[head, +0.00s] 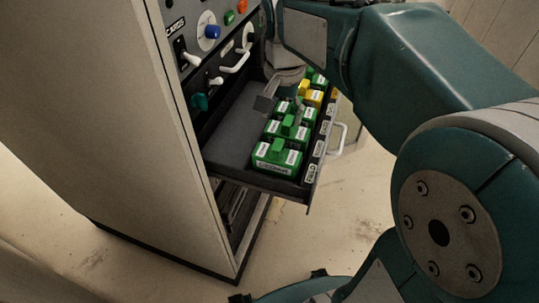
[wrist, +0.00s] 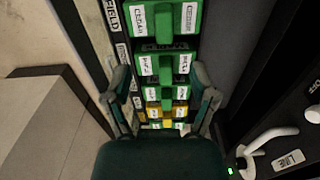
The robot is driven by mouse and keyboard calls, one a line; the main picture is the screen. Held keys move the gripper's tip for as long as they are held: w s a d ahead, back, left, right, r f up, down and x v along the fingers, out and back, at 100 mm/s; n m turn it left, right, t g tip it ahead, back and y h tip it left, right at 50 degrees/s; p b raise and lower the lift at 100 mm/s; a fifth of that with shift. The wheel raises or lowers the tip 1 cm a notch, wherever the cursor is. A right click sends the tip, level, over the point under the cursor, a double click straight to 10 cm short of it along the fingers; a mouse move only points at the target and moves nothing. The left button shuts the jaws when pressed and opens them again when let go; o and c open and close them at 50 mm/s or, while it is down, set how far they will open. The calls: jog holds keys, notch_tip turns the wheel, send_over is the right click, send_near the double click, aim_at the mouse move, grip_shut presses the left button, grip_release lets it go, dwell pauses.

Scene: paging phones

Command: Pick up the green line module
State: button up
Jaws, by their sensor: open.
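Green modules with white labels and raised handles sit in a row in an open drawer (head: 235,140). The nearest green module (head: 277,157) is at the drawer's near end in the head view. More green modules (head: 290,128) and yellow ones (head: 313,97) follow behind. In the wrist view, a green module labelled CEDAR (wrist: 166,22) is at the top and another green module (wrist: 166,67) is below it. My gripper (wrist: 161,75) is open and empty above the row, its fingers at either side. In the head view my arm partly hides the far modules. I cannot tell which module is meant.
The cabinet (head: 85,110) stands at left, with switches and a blue knob (head: 208,31) above the drawer. A white handle (head: 338,139) sticks out from the drawer front. The drawer floor left of the modules is bare. A white lever (wrist: 268,137) is close at right in the wrist view.

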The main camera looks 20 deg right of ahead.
aim_at(277, 144)
notch_tip(277, 144, down, 4)
jog(key=shift+a+r, duration=0.1)
jog(key=shift+a+f, duration=0.15)
jog(key=shift+f, duration=0.15)
notch_tip(277, 144, down, 4)
jog(key=shift+a+f, duration=0.15)
jog(key=shift+f, duration=0.3)
grip_shut()
